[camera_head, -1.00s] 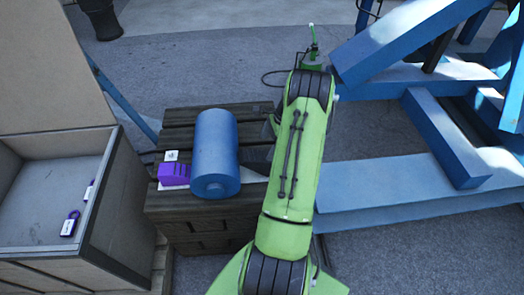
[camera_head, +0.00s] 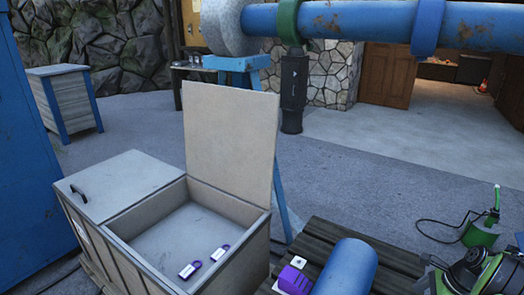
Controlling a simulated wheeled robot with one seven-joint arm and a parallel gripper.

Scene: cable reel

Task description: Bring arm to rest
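My green and black arm (camera_head: 470,272) shows only in part at the lower right corner, cut off by the picture's edge. My gripper is not in view, so whether it is open or shut does not show. The arm lies to the right of a blue cylinder (camera_head: 346,271) on a dark wooden pallet-like stand (camera_head: 330,236).
A purple block (camera_head: 293,279) sits beside the cylinder. An open-lidded crate (camera_head: 150,245) holds two purple-and-white tags (camera_head: 190,269). A green can-like thing with a hose (camera_head: 481,231) stands near my arm. Grey floor (camera_head: 350,180) behind is clear.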

